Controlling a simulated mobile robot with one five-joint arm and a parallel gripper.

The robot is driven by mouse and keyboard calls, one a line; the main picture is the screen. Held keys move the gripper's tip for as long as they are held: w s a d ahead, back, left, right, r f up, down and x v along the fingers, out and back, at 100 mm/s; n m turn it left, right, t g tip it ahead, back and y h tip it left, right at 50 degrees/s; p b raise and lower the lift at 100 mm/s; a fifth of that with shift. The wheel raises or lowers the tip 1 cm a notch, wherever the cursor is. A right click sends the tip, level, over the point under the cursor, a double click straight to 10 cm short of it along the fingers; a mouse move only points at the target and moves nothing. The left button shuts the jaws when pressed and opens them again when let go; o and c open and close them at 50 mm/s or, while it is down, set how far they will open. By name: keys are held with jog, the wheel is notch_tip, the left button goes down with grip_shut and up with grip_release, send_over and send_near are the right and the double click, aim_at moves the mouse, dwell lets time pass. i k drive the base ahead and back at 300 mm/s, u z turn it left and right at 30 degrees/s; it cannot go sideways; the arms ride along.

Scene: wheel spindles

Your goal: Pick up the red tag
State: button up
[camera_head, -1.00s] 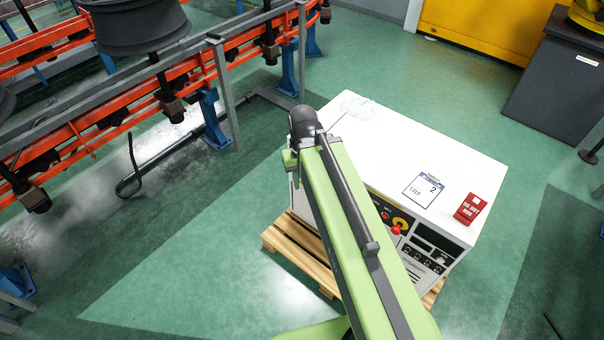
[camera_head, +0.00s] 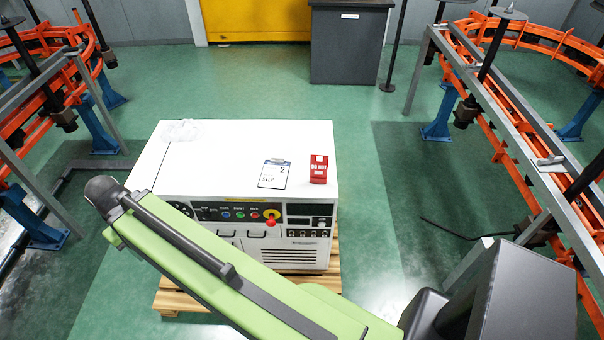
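The red tag (camera_head: 318,169) with white lettering is on the right part of the white cabinet's top (camera_head: 225,155), near its right edge. My gripper's fingers do not show.
The cabinet stands on a wooden pallet (camera_head: 170,300); its front has buttons and a red knob (camera_head: 271,221). Orange and grey rails (camera_head: 530,150) run at right, more at left. A dark grey box (camera_head: 348,45) stands behind.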

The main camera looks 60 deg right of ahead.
aim_at(318, 169)
jog(key=u, duration=1.65)
jog(key=k, duration=1.5)
jog(key=z, duration=0.1)
